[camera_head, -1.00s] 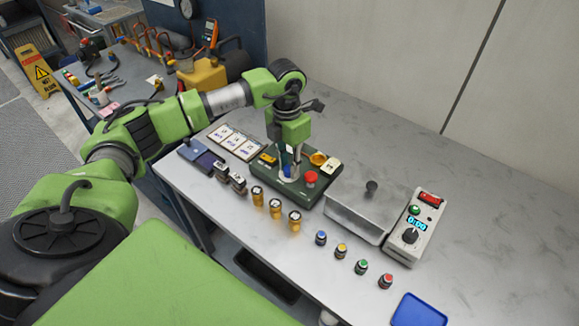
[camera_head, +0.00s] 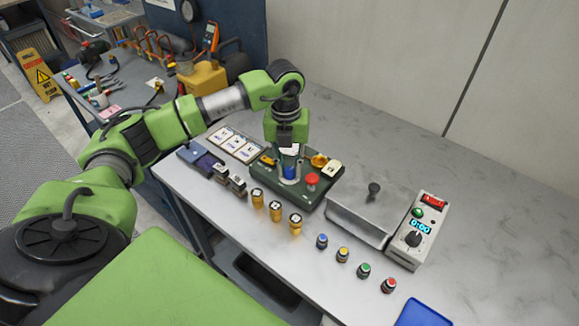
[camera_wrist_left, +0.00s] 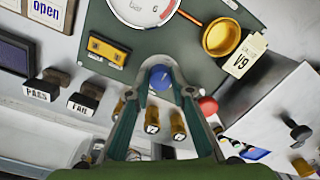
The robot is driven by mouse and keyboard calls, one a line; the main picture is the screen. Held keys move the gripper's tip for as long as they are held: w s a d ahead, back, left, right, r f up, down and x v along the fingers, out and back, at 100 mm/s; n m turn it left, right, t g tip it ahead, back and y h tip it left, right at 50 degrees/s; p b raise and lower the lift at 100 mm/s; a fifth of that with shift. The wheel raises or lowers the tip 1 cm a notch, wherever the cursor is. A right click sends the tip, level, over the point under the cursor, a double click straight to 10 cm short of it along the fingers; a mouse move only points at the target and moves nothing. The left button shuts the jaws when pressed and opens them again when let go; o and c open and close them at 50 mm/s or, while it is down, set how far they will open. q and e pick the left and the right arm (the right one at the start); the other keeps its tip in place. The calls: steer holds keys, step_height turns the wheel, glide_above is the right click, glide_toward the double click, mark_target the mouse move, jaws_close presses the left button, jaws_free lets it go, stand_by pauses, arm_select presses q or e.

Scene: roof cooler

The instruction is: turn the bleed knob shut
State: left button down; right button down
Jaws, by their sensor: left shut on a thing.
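The bleed knob (camera_wrist_left: 161,77) is a small blue cap on a dark green panel box (camera_head: 324,192). In the wrist view it sits between the fingertips of my left gripper (camera_wrist_left: 160,86). In the head view my left gripper (camera_head: 289,170) points straight down over the panel, with blue showing between its fingers. The gripper is shut on the knob. A round gauge (camera_wrist_left: 148,8) is partly cut off at the top of the wrist view. A tag marked V9 (camera_wrist_left: 243,60) lies by a brass cup (camera_wrist_left: 221,38). My right gripper is out of view.
A red mushroom button (camera_head: 312,180) stands close right of the gripper. Several brass pieces (camera_head: 276,207) and coloured buttons (camera_head: 342,252) line the front. The table's back right is clear.

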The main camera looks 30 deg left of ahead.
mark_target(287, 169)
arm_select(q)
steer(key=shift+w+a+r, duration=0.1)
stand_by(0.3)
steer(key=c, duration=1.8)
jaws_free()
steer(key=r, duration=1.2)
steer(key=shift+s+a, duration=0.2)
